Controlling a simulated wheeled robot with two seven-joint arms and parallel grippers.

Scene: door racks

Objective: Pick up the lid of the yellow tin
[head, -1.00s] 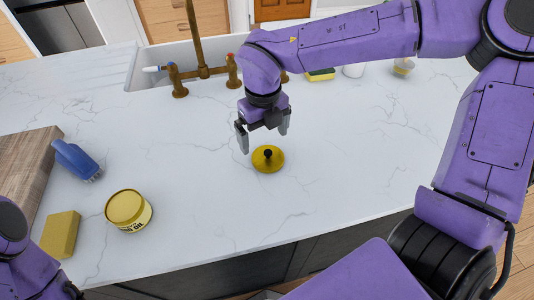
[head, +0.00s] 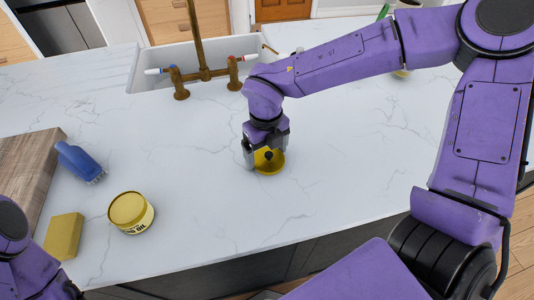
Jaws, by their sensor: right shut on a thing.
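The round yellow lid (head: 270,168) with a dark knob lies on the white marble counter. My right gripper (head: 265,157) is over it, pointing down, and is shut on the lid by its knob. The fingers partly cover the lid, and I cannot tell whether it is clear of the counter. The yellow tin (head: 131,213), with dark lettering on a pale label, stands upright at the lower left, apart from the lid. My left arm shows at the lower left corner; its gripper is out of view.
A yellow block (head: 63,235), a blue brush (head: 77,161) and a wooden board (head: 30,178) lie at the left. A sink (head: 150,72) with a brass tap (head: 204,73) is at the back. The counter around the lid is clear.

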